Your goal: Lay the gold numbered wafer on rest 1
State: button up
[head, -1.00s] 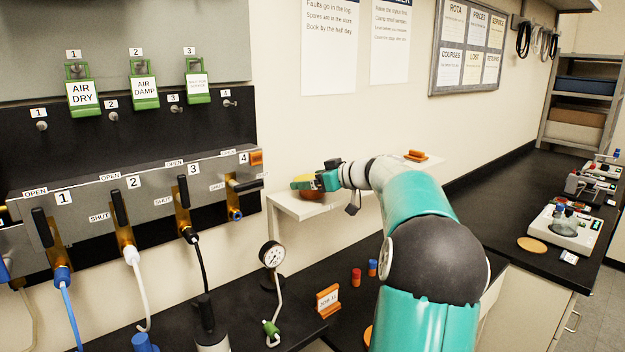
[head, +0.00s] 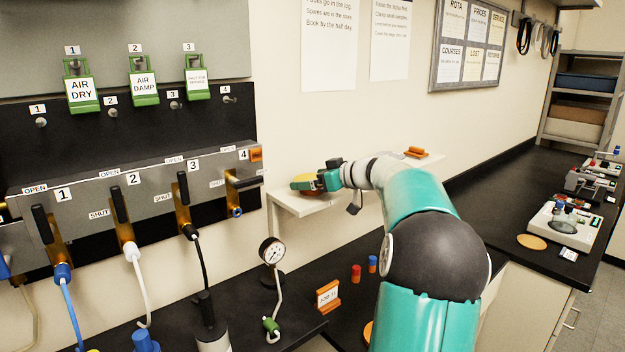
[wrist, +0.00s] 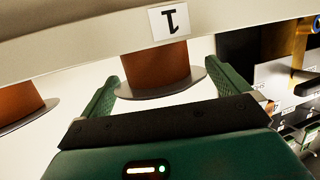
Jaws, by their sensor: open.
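My gripper (head: 312,182) is at the left end of the white wall shelf (head: 300,207), over an orange-brown rest. In the wrist view its two green fingers (wrist: 160,95) are spread apart, with a brown round rest (wrist: 155,68) ending in a thin grey disc between them. The label 1 (wrist: 175,21) shows upside down on the shelf edge beside this rest.
A second brown rest (wrist: 18,90) with a grey rim stands left in the wrist view. An orange block (head: 416,152) sits at the shelf's right end. The valve panel (head: 140,185) is left of the shelf.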

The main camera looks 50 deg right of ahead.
jog(key=shift+v, duration=3.25)
jog(key=shift+s, duration=0.15)
jog(key=v, duration=1.3)
jog(key=shift+s, duration=0.3)
